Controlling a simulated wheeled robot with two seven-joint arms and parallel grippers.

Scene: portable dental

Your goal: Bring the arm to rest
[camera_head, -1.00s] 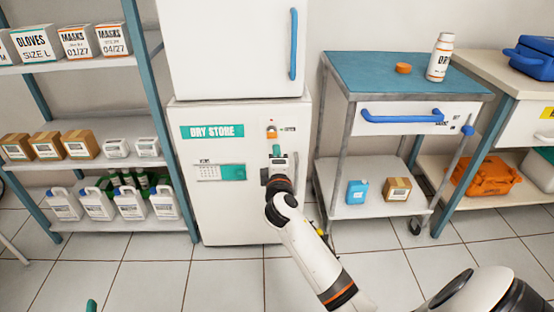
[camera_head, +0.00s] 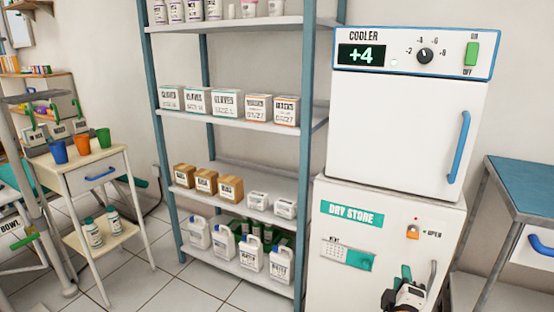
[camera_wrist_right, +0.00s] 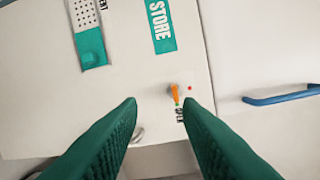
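My right gripper (camera_head: 406,276) shows at the bottom right of the head view, in front of the dry store (camera_head: 335,262), a white cabinet. Its green fingers stand apart in the right wrist view (camera_wrist_right: 158,103), with nothing held between them. Beyond the fingertips is the small orange knob (camera_wrist_right: 175,93) on the cabinet front, near the right fingertip; the gripper does not appear to touch it. The knob also shows in the head view (camera_head: 412,232), above the gripper. Most of my right arm is cut off by the bottom edge. My left gripper is out of view.
The white cooler (camera_head: 405,140), reading +4, stands on the dry store. A shelf rack (camera_head: 303,150) with boxes and jugs is to its left. A small side table (camera_head: 105,165) with cups stands farther left, and a blue-topped cart (camera_head: 530,185) is at the right edge.

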